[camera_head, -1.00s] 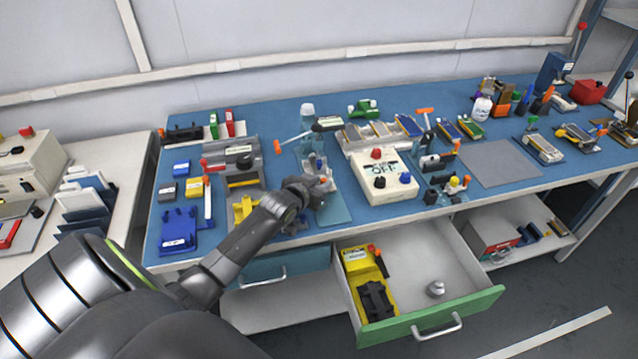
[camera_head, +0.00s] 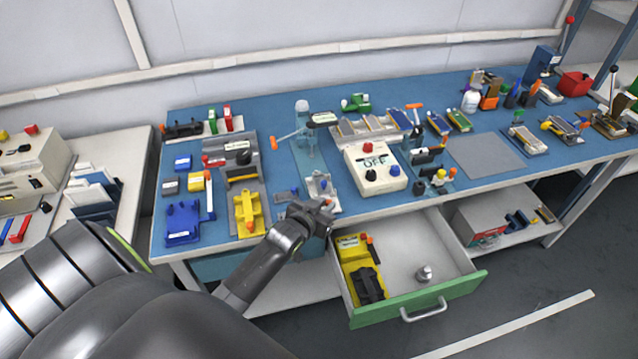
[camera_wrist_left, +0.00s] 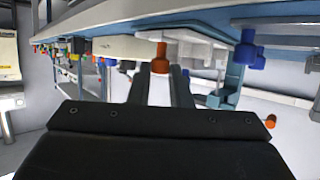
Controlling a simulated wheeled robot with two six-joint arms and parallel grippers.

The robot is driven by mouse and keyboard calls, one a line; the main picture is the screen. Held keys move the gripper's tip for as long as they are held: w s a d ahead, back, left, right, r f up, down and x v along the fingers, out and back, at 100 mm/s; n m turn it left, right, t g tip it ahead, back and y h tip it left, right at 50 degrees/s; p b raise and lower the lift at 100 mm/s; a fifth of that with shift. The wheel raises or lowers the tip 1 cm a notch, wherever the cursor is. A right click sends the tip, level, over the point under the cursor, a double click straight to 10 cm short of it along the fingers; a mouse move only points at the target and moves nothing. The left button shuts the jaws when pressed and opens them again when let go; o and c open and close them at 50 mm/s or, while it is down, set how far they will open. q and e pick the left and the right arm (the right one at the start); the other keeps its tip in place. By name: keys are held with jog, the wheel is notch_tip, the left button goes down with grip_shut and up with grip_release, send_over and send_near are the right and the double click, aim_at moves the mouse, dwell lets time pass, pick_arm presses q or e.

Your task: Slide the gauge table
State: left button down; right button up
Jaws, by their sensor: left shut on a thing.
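The gauge table is a small pale plate (camera_head: 319,186) on a light blue-grey rail (camera_head: 311,160), close to the front edge of the blue bench. My left gripper (camera_head: 328,205) is at its front end. In the left wrist view the fingers (camera_wrist_left: 159,75) are shut on an orange knob (camera_wrist_left: 160,58) under the table's pale body (camera_wrist_left: 172,38). A blue knob (camera_wrist_left: 245,48) shows to the right of it, apart from the fingers. My right gripper is out of view.
A white control box (camera_head: 375,170) reading OFF stands right of the rail. A yellow fixture (camera_head: 249,213) is left. An open green-fronted drawer (camera_head: 417,300) juts out below the front edge. A bare grey mat (camera_head: 485,155) lies further right.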

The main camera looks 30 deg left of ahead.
pick_arm(q)
jog(key=shift+s+d+f, duration=0.2)
jog(key=shift+s+d, duration=0.55)
jog(key=shift+d, duration=0.05)
jog(key=c, duration=1.6)
grip_release()
jog(key=shift+o, duration=1)
jog(key=shift+d+r, duration=0.1)
jog(key=shift+d, duration=0.05)
jog(key=shift+o, duration=0.4)
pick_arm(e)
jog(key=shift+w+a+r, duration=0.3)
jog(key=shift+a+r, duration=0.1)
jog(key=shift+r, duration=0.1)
pick_arm(q)
jog(key=b+v, duration=0.1)
jog(key=v, duration=1.6)
jog(key=shift+s, duration=0.25)
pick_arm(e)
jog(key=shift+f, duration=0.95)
